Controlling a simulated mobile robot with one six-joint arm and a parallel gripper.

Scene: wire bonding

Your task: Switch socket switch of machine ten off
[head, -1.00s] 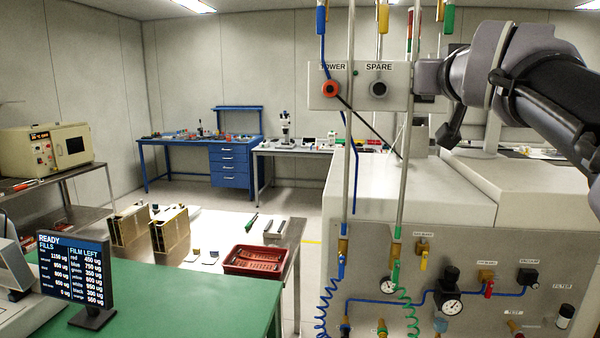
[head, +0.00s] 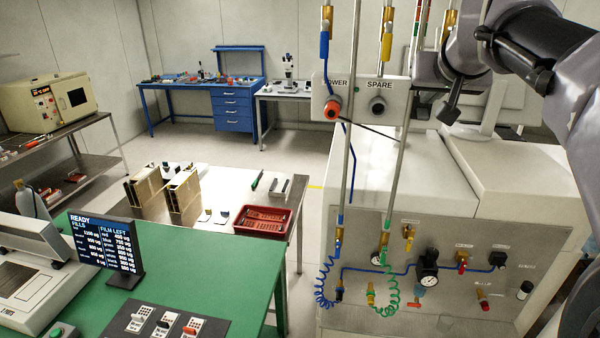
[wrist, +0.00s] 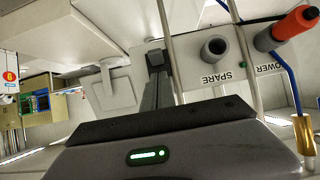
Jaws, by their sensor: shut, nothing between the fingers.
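No label reading ten is legible, and I cannot make out a switch that is clearly machine ten's. A grey box carries a POWER socket with a red plug (head: 331,109) in it and an empty SPARE socket (head: 378,105). A small green light (head: 357,90) shows between them. These sockets also show upside down in the wrist view, SPARE (wrist: 215,49) near the middle and the red plug (wrist: 297,27) at the right. My gripper (wrist: 155,60) is shut and empty, left of the SPARE socket in that view. In the head view the gripper's tips are hard to tell from the arm.
A black panel (head: 137,315) with several small switch blocks lies on the green bench (head: 215,272). Thin vertical pipes (head: 349,150) stand before the socket box. A white machine (head: 380,165) with gauges and hoses fills the right. A red tray (head: 262,219) sits on the table behind.

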